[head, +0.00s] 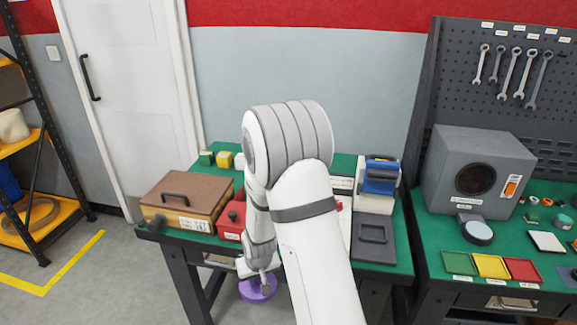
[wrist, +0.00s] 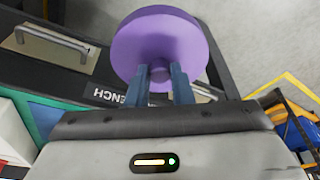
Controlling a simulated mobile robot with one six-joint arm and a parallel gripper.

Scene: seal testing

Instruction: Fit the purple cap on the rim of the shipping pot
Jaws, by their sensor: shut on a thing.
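The purple cap (wrist: 160,38) is a round disc with a small knob at its middle. My gripper (wrist: 160,80) is shut on that knob in the wrist view, with one blue-grey finger on each side. In the head view the cap (head: 258,289) hangs under my gripper (head: 262,275), in front of the green table's front edge, over the floor. I cannot make out the shipping pot in either view; my arm hides the middle of the table.
The green table (head: 393,273) holds a brown case (head: 187,198), a red box (head: 230,220), a dark grey case (head: 374,238) and a blue item (head: 381,176) on a white box. A second bench (head: 455,290) at right carries a grey machine (head: 475,172) and coloured trays.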

